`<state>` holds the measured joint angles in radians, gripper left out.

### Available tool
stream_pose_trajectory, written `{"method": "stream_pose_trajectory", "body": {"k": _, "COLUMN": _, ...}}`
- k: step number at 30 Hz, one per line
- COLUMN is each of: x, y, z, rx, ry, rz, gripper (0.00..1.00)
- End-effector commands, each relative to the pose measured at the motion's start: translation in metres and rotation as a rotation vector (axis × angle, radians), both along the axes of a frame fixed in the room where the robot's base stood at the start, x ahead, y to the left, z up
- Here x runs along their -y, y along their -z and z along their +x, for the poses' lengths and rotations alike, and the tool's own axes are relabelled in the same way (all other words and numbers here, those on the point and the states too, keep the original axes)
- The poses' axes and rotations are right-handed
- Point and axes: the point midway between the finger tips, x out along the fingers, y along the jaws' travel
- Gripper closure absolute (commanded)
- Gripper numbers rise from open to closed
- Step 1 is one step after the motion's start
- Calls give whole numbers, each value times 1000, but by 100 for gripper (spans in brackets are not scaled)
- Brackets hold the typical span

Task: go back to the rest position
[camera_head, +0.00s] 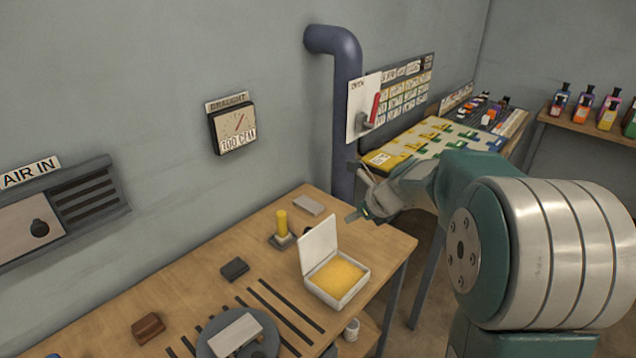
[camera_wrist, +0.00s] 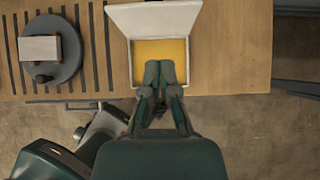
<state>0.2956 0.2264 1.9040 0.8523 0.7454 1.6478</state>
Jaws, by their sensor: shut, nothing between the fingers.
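My gripper (camera_head: 366,207) is at the end of my arm, above and to the right of an open white box (camera_head: 338,292) on the wooden table (camera_head: 196,265). In the wrist view my gripper (camera_wrist: 160,74) has its two fingers together with nothing seen between them. There the fingertips overlap the front part of the yellow-filled box (camera_wrist: 131,66). The head view shows the gripper apart from the box. My arm bends back toward the right of the head view.
A yellow cylinder (camera_head: 282,223) on a small base, a dark block (camera_head: 235,268), a brown block (camera_head: 148,327) and a round grey plate (camera_head: 208,335) are on the table. A blue pipe (camera_head: 347,110) and a red-handled wall panel (camera_head: 358,108) stand behind the gripper. A second table (camera_head: 518,128) holds cards.

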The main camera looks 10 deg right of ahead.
Motion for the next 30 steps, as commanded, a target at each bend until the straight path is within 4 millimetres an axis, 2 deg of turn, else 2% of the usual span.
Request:
{"method": "stream_pose_trajectory", "body": {"k": 2, "x": -3, "y": -3, "z": -4, "rx": 9, "ry": -25, "rz": -18, "gripper": 100}}
{"method": "stream_pose_trajectory", "body": {"k": 5, "x": -14, "y": -16, "z": -20, "rx": 52, "ry": -143, "rz": -105, "gripper": 100}}
{"method": "stream_pose_trajectory", "body": {"k": 9, "x": -36, "y": -39, "z": -64, "rx": 150, "ry": -447, "rz": -327, "gripper": 100}}
{"method": "stream_pose_trajectory", "body": {"k": 15, "x": -58, "y": -59, "z": -132, "rx": 281, "ry": -908, "rz": -653, "gripper": 100}}
{"method": "stream_pose_trajectory", "body": {"k": 24, "x": -67, "y": -66, "z": -230, "rx": 427, "ry": -1604, "rz": -1120, "gripper": 100}}
{"method": "stream_pose_trajectory", "body": {"k": 30, "x": -61, "y": -60, "z": -278, "rx": 465, "ry": -1997, "rz": -1363, "gripper": 100}}
